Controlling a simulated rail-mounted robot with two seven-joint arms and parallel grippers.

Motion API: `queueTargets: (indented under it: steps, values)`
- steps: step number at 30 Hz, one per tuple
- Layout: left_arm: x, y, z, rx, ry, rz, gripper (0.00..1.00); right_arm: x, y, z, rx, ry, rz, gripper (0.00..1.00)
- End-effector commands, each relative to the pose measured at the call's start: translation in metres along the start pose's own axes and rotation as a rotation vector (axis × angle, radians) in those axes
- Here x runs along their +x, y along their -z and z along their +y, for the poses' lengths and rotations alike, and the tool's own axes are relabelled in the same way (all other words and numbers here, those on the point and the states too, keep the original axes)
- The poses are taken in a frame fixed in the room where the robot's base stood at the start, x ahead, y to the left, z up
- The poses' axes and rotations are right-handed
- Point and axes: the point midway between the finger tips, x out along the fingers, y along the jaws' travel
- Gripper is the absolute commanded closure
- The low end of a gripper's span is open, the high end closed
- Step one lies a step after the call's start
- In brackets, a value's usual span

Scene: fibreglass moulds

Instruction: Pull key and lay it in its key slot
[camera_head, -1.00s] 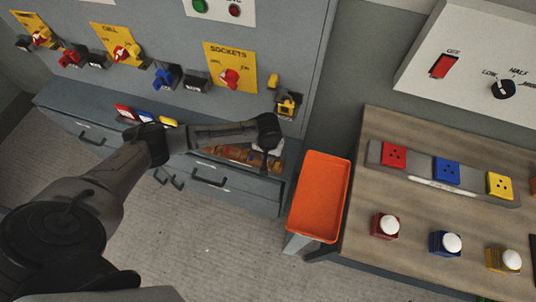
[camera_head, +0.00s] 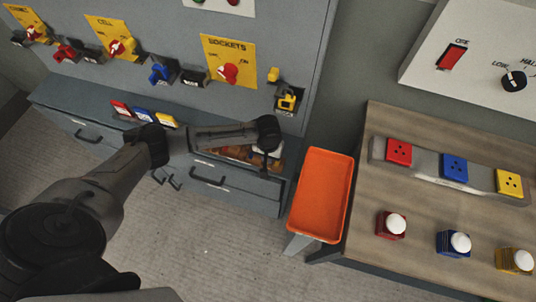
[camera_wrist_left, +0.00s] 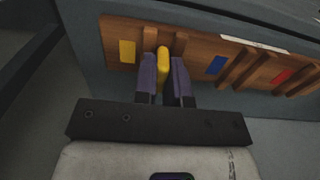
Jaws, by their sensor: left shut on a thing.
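The yellow key (camera_wrist_left: 163,68) is upright between the two purple fingers of my left gripper (camera_wrist_left: 164,80) in the left wrist view. The fingers are shut on it. The key is over or in a wooden slot board (camera_wrist_left: 196,44), close to wooden dividers just right of a yellow marker (camera_wrist_left: 127,51); I cannot tell whether it touches the board. In the head view the board (camera_head: 226,152) shows at the cabinet top, partly behind my left arm. My left gripper (camera_head: 266,160) is at its right end, and the key is hidden there. My right gripper is not in view.
The board has a blue marker (camera_wrist_left: 217,65) and a red marker (camera_wrist_left: 283,75) by other slots. An orange tray (camera_head: 321,195) stands right of the cabinet (camera_head: 226,188). A wooden bench (camera_head: 385,250) with coloured sockets is further right. The switch panel (camera_head: 220,20) rises behind.

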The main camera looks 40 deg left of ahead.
Motion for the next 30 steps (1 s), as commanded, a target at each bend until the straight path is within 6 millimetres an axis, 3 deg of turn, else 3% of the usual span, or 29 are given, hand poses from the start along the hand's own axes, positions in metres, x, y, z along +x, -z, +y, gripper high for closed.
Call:
queueTargets:
  steps: [7, 8, 17, 25, 30]
  values:
    - [0.001, 0.0, 0.0, 0.0, 0.0, 0.0, 1.0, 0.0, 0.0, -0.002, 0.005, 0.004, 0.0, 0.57]
    - [0.001, 0.0, 0.0, 0.0, 0.0, 0.0, 0.86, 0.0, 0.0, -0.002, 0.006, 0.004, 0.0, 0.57]
    - [0.001, 0.0, 0.0, 0.0, 0.0, 0.0, 0.59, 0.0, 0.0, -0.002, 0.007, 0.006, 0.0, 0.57]
    - [-0.002, 0.0, 0.0, 0.0, -0.001, 0.0, 0.59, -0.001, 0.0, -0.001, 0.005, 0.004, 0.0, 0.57]
    - [-0.022, 0.001, 0.001, 0.0, -0.003, 0.002, 0.59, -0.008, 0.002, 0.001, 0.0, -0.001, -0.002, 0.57]
